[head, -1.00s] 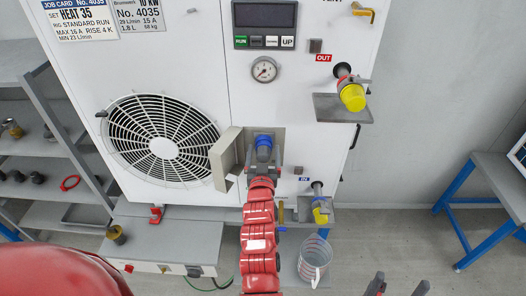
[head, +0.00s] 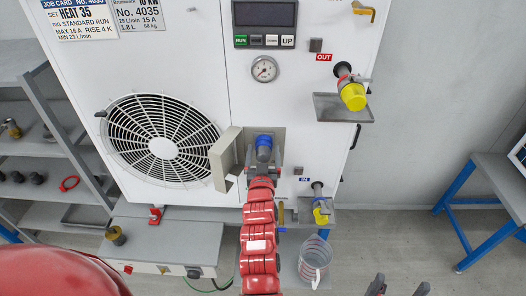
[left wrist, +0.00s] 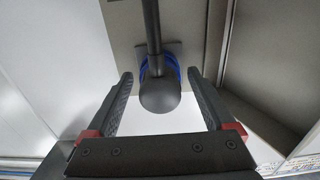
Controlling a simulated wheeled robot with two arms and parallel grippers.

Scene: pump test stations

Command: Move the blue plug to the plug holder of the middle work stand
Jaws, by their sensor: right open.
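The blue plug (head: 264,141) sits in a grey recess on the front of the white machine (head: 210,60), beside an open flap. My left gripper (head: 263,166) is at the plug, at the end of the red arm. In the left wrist view my left gripper (left wrist: 160,85) is open, with a finger on each side of the plug. There the plug shows a blue ring (left wrist: 143,66) and a dark rounded end with a cable; gaps remain between it and the fingers. My right gripper (head: 399,286) is open and empty at the bottom edge. I cannot make out a plug holder.
A yellow-capped connector (head: 352,96) marked OUT is at the upper right, another (head: 321,212) marked IN lower down. A clear measuring jug (head: 314,258) stands right of my left arm. A grey shelf (head: 45,150) is at the left, a blue-legged table (head: 500,185) at the right.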

